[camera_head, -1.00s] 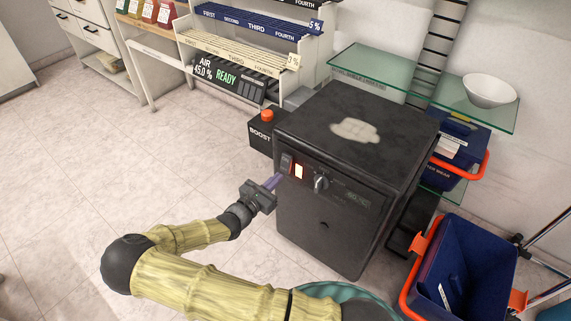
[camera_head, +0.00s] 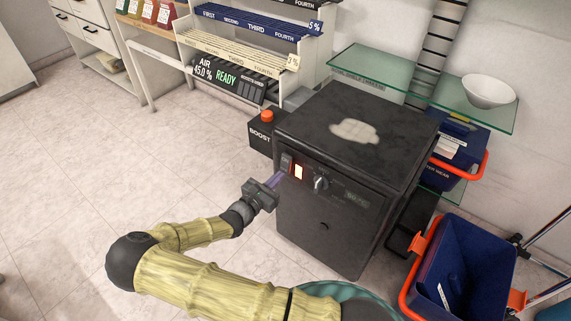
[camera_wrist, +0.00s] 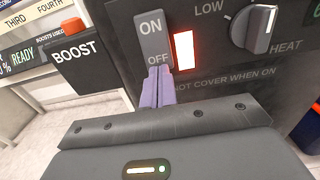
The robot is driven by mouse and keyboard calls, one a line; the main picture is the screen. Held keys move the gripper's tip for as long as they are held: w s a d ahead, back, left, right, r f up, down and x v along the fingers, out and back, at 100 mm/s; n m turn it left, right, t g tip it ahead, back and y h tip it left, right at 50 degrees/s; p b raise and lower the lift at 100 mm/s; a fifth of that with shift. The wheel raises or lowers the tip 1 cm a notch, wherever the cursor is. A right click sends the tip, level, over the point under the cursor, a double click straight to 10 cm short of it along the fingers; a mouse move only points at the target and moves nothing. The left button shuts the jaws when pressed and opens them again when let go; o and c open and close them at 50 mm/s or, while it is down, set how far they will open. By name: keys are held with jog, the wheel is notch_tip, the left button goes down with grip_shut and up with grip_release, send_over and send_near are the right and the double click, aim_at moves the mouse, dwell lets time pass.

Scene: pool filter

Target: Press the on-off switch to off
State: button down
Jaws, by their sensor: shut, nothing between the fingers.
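The on-off switch (camera_wrist: 153,38) is a grey rocker marked ON at its top and OFF at its bottom, on the front of a black heater box (camera_head: 330,220). It also shows in the head view (camera_head: 286,163). A lit indicator (camera_wrist: 184,50) glows orange-white just right of the switch. My gripper (camera_wrist: 158,75) is shut and empty, its purple fingertips at the lower end of the rocker, by the OFF label. In the head view my gripper (camera_head: 279,178) points at the switch from the lower left. I cannot tell whether the tips touch it.
A heat knob (camera_wrist: 254,28) sits right of the indicator. A black BOOST box (camera_head: 262,133) with an orange button stands left of the heater. A glass shelf (camera_head: 420,85) with a white bowl is behind, and a blue bin (camera_head: 465,265) stands at right. Floor at left is clear.

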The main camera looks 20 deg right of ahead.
jog(key=shift+w+d, duration=0.25)
jog(key=shift+d, duration=0.3)
jog(key=shift+a+p, duration=0.15)
jog(key=shift+p, duration=0.15)
jog(key=p+v, duration=0.2)
jog(key=v, duration=0.4)
jog(key=shift+s+a, duration=0.25)
jog(key=shift+a, duration=0.05)
jog(key=shift+d, duration=0.1)
dwell(0.5)
